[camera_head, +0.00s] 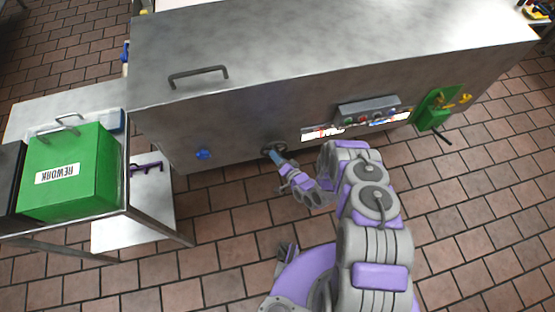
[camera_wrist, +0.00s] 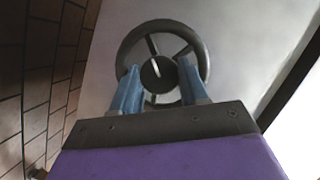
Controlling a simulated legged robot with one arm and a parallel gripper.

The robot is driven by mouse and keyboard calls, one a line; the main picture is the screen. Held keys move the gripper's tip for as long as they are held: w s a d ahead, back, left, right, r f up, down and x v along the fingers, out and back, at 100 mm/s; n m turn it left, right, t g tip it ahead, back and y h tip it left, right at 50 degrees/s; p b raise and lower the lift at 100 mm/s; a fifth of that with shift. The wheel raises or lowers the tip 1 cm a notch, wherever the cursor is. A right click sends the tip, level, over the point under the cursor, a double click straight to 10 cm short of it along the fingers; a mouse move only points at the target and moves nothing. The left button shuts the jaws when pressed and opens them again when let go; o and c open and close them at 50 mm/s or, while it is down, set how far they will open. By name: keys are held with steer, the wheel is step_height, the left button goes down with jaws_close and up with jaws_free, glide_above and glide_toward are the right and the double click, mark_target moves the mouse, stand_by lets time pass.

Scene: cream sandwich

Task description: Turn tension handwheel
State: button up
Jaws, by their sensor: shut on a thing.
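The tension handwheel (camera_wrist: 124,50) is a dark spoked wheel with a dark hub and a pale mark on it. In the wrist view it fills the upper middle, against the grey metal panel. In the head view the handwheel (camera_head: 268,149) is small, low on the machine's front, and partly hidden by my gripper. My gripper (camera_head: 278,156) reaches it from the front right. In the wrist view, the blue fingers of my gripper (camera_wrist: 160,84) stand on either side of the hub, inside the rim, shut on the handwheel. The exact contact is hard to see.
The large metal machine (camera_head: 330,55) spans the back. On its front are a blue knob (camera_head: 203,154), a button panel (camera_head: 370,110) and a green bracket (camera_head: 436,108). A table at left holds a green REWORK box (camera_head: 85,170). Brick floor (camera_head: 480,220) is clear at right.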

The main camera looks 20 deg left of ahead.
steer(key=shift+d+f+m+y+b, duration=0.2)
steer(key=shift+m+y+b, duration=0.2)
steer(key=shift+m+b, duration=0.55)
steer(key=o, duration=0.9)
steer(key=shift+w, duration=0.1)
steer(key=shift+o, duration=0.8)
steer(key=shift+r, duration=0.1)
